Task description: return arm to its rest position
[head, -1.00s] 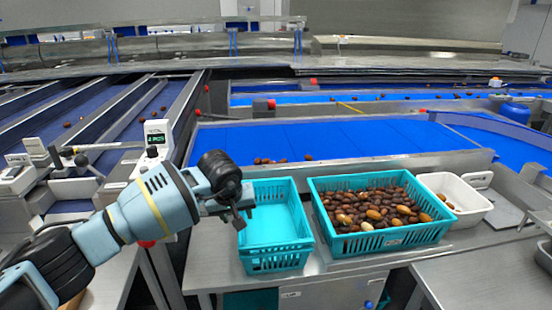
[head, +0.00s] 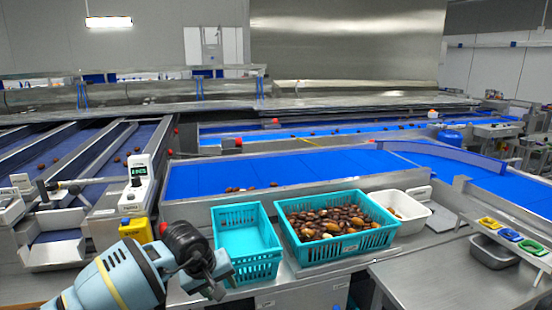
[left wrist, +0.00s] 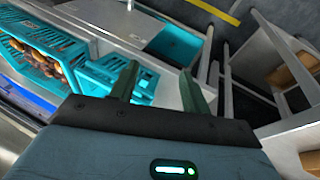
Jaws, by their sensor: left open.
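My left arm comes in from the lower left in the head view. Its gripper (head: 216,276) is in front of the near left corner of the empty turquoise crate (head: 253,268). In the left wrist view my left gripper (left wrist: 158,90) has its two fingers apart with nothing between them. Beyond the fingers, the wrist view shows a turquoise crate (left wrist: 93,67), steel frames and the floor. The gap between gripper and crate is hard to judge. My right gripper is not in view.
A second turquoise crate (head: 350,245) full of brown dates stands to the right, with a white tub (head: 412,223) beside it. A blue conveyor (head: 300,170) runs behind. A scale with a display (head: 139,172) and a yellow box (head: 138,230) stand near my arm. The steel table (head: 440,280) is largely clear.

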